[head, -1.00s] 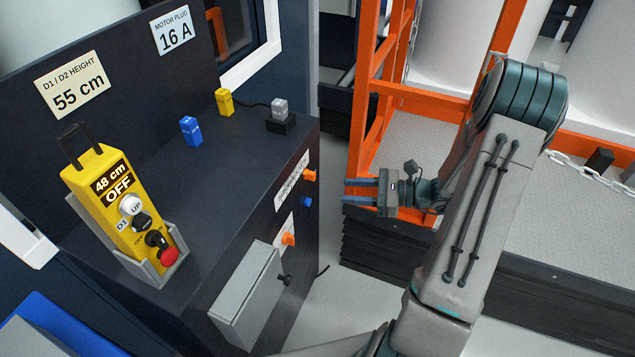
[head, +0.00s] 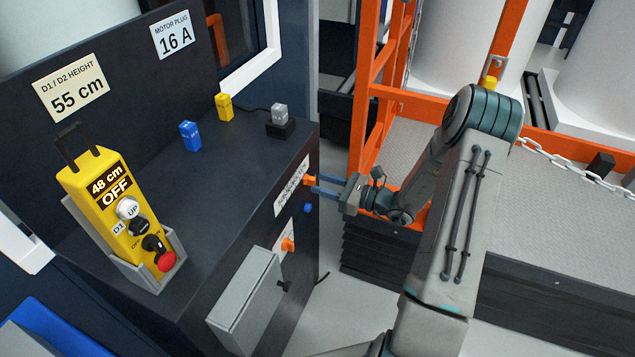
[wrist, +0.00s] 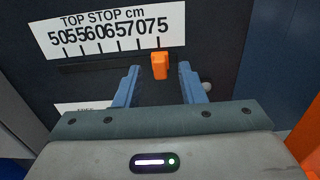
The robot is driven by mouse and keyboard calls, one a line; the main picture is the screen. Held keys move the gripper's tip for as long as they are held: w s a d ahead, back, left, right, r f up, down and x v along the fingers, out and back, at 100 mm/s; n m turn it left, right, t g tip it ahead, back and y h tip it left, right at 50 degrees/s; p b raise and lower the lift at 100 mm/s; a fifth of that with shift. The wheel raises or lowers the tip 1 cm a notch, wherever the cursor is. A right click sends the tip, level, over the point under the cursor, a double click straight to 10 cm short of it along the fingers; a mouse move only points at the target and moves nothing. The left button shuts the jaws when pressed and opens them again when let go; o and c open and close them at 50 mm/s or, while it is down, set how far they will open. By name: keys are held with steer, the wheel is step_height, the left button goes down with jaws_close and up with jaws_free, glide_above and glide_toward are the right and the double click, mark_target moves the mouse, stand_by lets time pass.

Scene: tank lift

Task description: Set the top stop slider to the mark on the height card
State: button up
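The height card (head: 70,92) on the back panel reads D1 / D2 HEIGHT 55 cm. The orange top stop slider (head: 309,180) is on the side face of the dark cabinet. In the wrist view the orange slider (wrist: 160,66) stands below the 75 end of the scale plate (wrist: 108,30), which is marked TOP STOP cm, 50 to 75. My gripper (head: 315,184) is level with the slider. Its blue fingers (wrist: 160,76) are open, one on each side of the slider, with visible gaps. The slot runs left from the slider.
A yellow pendant (head: 112,200) reading 48 cm OFF sits in a grey holder. Blue (head: 190,136), yellow (head: 225,107) and grey (head: 279,113) plugs stand on the cabinet. The orange lift frame (head: 366,90) stands behind my arm.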

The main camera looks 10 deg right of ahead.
steer(key=shift+x, duration=1.05)
